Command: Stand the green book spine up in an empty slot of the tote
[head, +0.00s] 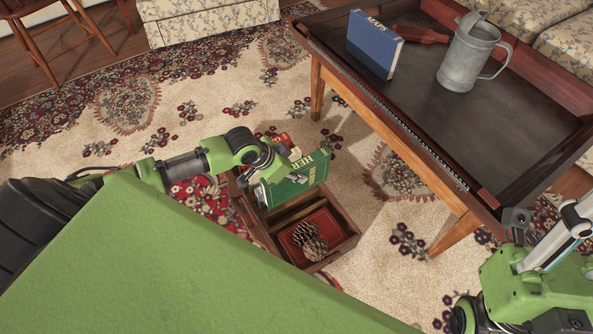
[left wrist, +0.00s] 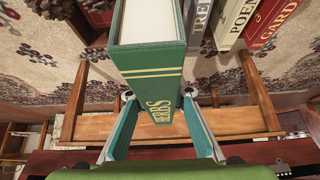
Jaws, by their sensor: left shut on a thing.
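My left gripper (head: 272,172) is shut on the green book (head: 302,180), marked HERBS. The book is held tilted over the wooden tote (head: 347,250); I cannot tell whether it touches the tote. In the left wrist view the green book (left wrist: 150,62) lies between both fingers of the left gripper (left wrist: 158,97), with its white page edges at the top. The held book and my arm hide part of the tote. My right gripper's fingers do not show.
Several other books, one marked POEMS (left wrist: 237,15), stand at the upper right of the left wrist view. A dark tray-topped table (head: 440,130) beyond the tote carries a blue book (head: 373,45) and a metal jug (head: 468,58). Patterned carpet (head: 365,225) lies between table and tote.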

